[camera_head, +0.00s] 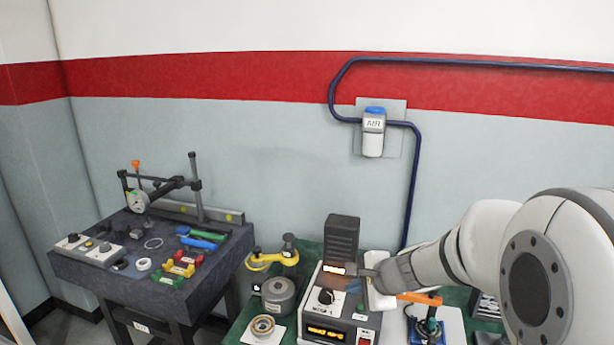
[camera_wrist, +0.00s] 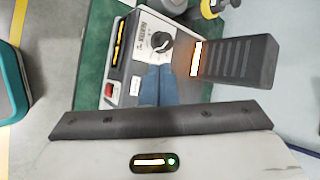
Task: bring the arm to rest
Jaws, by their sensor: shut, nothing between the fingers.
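My white arm (camera_head: 488,240) reaches in from the right in the head view, over the green-topped bench. My gripper (camera_head: 353,286) is at its end, close to the front of a grey heater-like device (camera_head: 335,312) with a dial and an amber display. In the wrist view the two blue fingers of my gripper (camera_wrist: 158,68) lie side by side, shut and empty. Their tips overlap the device's front panel (camera_wrist: 140,48) near the black dial; I cannot tell whether they touch it.
A dark stone table (camera_head: 85,268) with a dial gauge stand (camera_head: 140,200) and coloured clamps (camera_head: 180,265) stands at left. On the green bench are a yellow-handled tool (camera_head: 268,260), a round grey pot (camera_head: 278,293) and an orange-and-blue tool (camera_head: 428,325). An air unit (camera_head: 373,138) hangs on the wall.

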